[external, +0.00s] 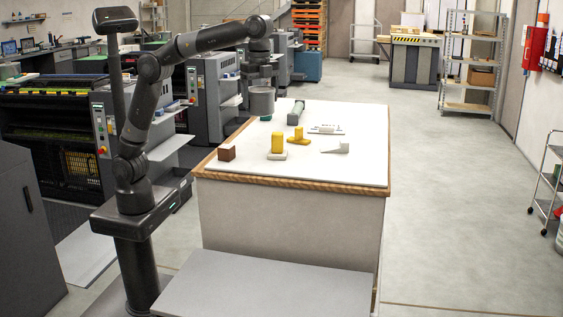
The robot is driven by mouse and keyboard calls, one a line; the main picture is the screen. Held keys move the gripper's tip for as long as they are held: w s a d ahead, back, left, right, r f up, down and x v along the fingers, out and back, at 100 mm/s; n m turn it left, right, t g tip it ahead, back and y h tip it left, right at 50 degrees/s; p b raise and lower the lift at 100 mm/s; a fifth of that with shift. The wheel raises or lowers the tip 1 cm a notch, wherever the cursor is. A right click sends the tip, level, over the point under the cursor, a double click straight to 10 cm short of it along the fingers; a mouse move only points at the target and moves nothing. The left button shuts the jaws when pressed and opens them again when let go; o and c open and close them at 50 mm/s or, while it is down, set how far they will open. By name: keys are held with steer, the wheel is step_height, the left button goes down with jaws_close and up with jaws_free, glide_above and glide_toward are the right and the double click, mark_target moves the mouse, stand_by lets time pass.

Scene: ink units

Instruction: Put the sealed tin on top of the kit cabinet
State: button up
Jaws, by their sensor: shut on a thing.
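My gripper (260,82) points down over the far left corner of the white-topped worktable. It is shut on a grey cylindrical tin (262,102), whose rim sits just below the fingers. I cannot tell whether the tin touches the tabletop or hangs slightly above it. The fingertips are small and partly merge with the machines behind. No cabinet is labelled as the kit cabinet. A plain grey flat-topped unit (265,285) stands low in front of the table, and a dark grey cabinet (28,215) stands at the left edge; I cannot tell which is meant.
The worktable (350,178) carries a brown block (227,153), two yellow-topped items (278,143) (299,138), a grey-green cylinder (296,112), a white wedge (342,147) and a small pale item (325,128). Machines stand left; open floor lies right.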

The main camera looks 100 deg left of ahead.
steer(key=s+d+f+m, duration=0.1)
steer(key=s+d, duration=0.1)
steer(key=d, duration=2.9)
step_height(320, 180, down, 33)
steer(key=w+a+f, duration=0.2)
steer(key=w, duration=0.1)
steer(key=w+a+f, duration=0.2)
steer(key=w, duration=0.1)
steer(key=w+a+f, duration=0.3)
steer(key=shift+w, duration=0.2)
steer(key=shift+f, duration=2)
steer(key=shift+f, duration=0.1)
steer(key=o, duration=0.9)
steer(key=shift+f, duration=0.1)
steer(key=o, duration=0.3)
